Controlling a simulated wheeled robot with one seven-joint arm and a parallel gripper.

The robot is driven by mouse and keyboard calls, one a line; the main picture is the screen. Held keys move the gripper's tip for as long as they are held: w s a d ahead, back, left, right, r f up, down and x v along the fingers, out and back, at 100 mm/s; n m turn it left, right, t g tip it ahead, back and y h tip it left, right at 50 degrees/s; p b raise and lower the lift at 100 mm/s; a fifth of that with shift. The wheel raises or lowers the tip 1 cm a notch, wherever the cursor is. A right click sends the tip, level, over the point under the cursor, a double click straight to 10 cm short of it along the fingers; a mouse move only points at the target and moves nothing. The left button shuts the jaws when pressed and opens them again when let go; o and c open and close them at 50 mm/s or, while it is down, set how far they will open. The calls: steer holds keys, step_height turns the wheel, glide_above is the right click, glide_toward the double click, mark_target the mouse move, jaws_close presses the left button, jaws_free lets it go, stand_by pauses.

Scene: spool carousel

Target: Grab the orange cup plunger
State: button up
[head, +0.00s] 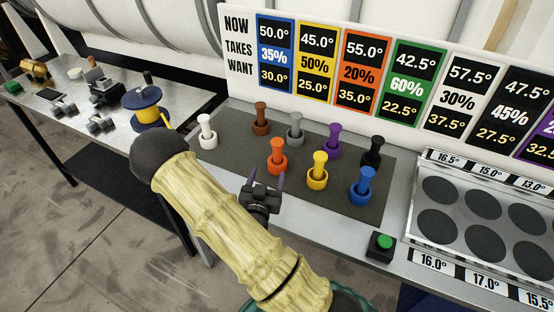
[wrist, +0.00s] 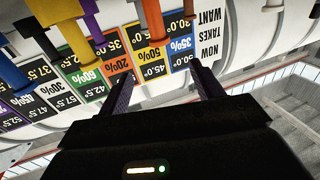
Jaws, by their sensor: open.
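The orange cup plunger (head: 277,157) stands upright on the dark mat, in the front row left of the yellow plunger. My gripper (head: 262,182) is open and empty, just in front of the orange plunger and a little to its left in the head view. Its two fingers (wrist: 162,70) also show in the wrist view, spread apart. In that upside-down view an orange shaft (wrist: 152,22) hangs from the top edge, between the finger directions and beyond the tips. The exact gap between fingers and plunger is hard to judge.
A yellow plunger (head: 317,170) stands close right of the orange one, with a blue one (head: 363,186) farther right. White (head: 207,130), brown (head: 261,116), grey (head: 296,127), purple (head: 333,141) and black (head: 372,151) plungers stand around behind. A green button box (head: 381,246) sits at the front edge.

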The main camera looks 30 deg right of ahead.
mark_target(276, 147)
steer(key=w+b, duration=0.1)
steer(key=b, duration=0.3)
steer(key=shift+d+f, duration=0.1)
steer(key=shift+f, duration=0.1)
steer(key=b, duration=0.3)
steer(key=shift+w+d, duration=0.15)
steer(key=shift+w, duration=0.2)
steer(key=d+b, duration=0.1)
steer(key=b, duration=0.4)
steer(key=shift+w+b, duration=0.15)
steer(key=shift+b, duration=0.15)
steer(key=x, duration=0.3)
steer(key=p+x, duration=0.1)
steer(key=x, duration=0.2)
steer(key=p+x, duration=0.1)
steer(key=x, duration=0.2)
steer(key=shift+r, duration=0.3)
steer(key=shift+w+d, duration=0.2)
steer(key=shift+w, duration=0.1)
